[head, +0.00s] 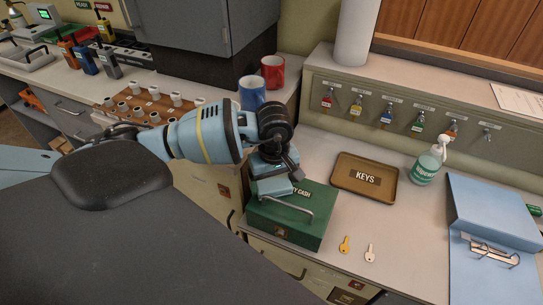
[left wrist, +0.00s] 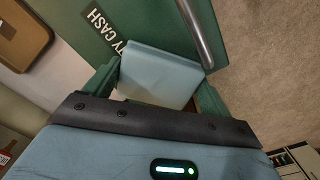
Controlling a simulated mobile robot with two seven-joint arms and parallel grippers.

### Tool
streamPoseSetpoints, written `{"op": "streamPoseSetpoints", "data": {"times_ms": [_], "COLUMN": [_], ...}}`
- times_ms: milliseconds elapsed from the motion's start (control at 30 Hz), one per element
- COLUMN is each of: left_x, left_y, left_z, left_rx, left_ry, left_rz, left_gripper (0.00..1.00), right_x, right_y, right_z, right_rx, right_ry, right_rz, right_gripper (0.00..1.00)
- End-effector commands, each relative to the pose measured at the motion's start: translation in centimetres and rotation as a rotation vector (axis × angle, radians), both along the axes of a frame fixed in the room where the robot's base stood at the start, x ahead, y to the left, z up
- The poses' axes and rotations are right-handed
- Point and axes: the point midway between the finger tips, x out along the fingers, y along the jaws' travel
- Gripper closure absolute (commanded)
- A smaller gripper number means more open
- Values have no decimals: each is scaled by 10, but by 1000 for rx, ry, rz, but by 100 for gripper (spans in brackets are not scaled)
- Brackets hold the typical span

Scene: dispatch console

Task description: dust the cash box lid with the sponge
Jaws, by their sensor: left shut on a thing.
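The green cash box (head: 310,228) stands shut on the counter, with a metal handle on its lid and a partly covered cash label. My left gripper (head: 274,176) is over the left part of the lid, pointing down. It is shut on a light blue sponge (head: 273,188). In the left wrist view the sponge (left wrist: 158,76) sits between the two fingers, beside the handle and label of the cash box (left wrist: 135,18). The sponge is at or very near the lid; I cannot tell if it touches. My right gripper is not in view.
A brown keys tray (head: 343,182), two loose keys (head: 345,244), a pump bottle (head: 427,166) and a blue binder (head: 490,215) are to the right. A blue mug (head: 252,92) and red mug (head: 273,71) stand behind. Key hooks line the back panel.

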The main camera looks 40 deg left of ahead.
Motion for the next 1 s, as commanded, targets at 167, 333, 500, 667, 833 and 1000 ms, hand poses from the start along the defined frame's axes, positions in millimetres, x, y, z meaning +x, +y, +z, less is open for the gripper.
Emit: {"op": "streamPoseSetpoints", "data": {"times_ms": [167, 333, 500, 667, 833, 1000], "left_x": [7, 20, 31, 35, 35, 35], "left_y": [3, 7, 10, 11, 11, 11], "left_z": [-4, -3, -1, 1, 2, 6], "left_rx": [2, 4, 4, 4, 4, 4], "left_ry": [-4, -5, -6, -7, -7, -8], "left_rz": [5, 7, 7, 6, 6, 6], "left_gripper": [53, 53, 53, 53, 53, 53], "right_x": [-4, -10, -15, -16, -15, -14], "right_y": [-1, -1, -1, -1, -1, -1], "right_z": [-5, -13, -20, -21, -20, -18], "right_rx": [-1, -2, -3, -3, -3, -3], "right_ry": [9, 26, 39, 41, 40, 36], "right_rz": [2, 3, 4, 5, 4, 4], "right_gripper": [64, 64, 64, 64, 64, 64]}}
